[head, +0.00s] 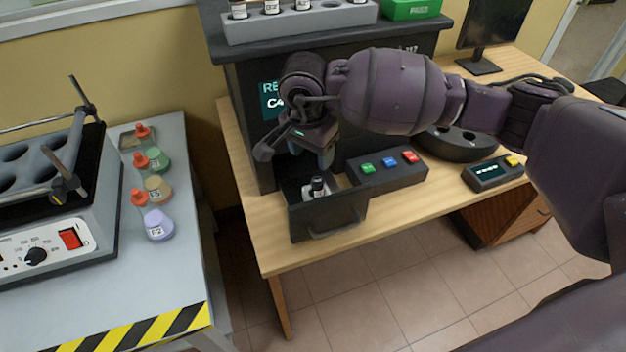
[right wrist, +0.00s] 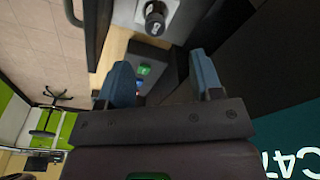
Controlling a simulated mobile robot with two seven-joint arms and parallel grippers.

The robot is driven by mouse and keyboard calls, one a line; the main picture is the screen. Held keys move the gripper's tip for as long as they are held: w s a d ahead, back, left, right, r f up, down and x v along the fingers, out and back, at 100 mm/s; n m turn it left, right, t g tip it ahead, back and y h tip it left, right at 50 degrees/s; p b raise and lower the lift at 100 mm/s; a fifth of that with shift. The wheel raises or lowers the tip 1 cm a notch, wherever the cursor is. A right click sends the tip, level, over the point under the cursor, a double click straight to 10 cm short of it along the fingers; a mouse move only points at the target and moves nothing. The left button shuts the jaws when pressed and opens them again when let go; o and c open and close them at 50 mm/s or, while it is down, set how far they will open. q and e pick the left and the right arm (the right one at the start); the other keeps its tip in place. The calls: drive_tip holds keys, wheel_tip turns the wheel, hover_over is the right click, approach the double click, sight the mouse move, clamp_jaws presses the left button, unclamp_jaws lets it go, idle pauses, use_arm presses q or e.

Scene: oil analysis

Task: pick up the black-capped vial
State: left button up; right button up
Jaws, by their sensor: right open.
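The black-capped vial (head: 317,186) stands upright in the open dark drawer (head: 330,215) of the black analyser. It also shows in the right wrist view (right wrist: 155,18), its black cap toward the camera, ahead of the fingertips. My right gripper (head: 312,158) is just above and behind the drawer in the head view, apart from the vial. In the right wrist view its two blue fingers (right wrist: 160,75) are spread with nothing between them. My left gripper is not in view.
A button panel (head: 387,173) with green, blue and red buttons sits right of the drawer. A rack (head: 300,20) of vials stands on top of the analyser. Several coloured flasks (head: 158,188) and a shaker (head: 60,200) are on the left bench.

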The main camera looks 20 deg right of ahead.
sight(317, 181)
drive_tip(key=f, duration=0.4)
drive_tip(key=shift+s+d+f+b, duration=0.15)
drive_tip(key=shift+d+f+b, duration=0.1)
drive_tip(key=shift+f+b, duration=0.1)
drive_tip(key=shift+w+d+f+b, duration=0.1)
drive_tip(key=shift+d+f+b, duration=0.05)
drive_tip(key=shift+f, duration=0.8)
drive_tip(key=shift+w+d+f+b, duration=0.1)
drive_tip(key=shift+d+f, duration=0.05)
drive_tip(key=shift+f, duration=0.8)
drive_tip(key=shift+d+f+b, duration=0.15)
drive_tip(key=shift+f, duration=0.8)
drive_tip(key=shift+r, duration=0.1)
drive_tip(key=c, duration=1)
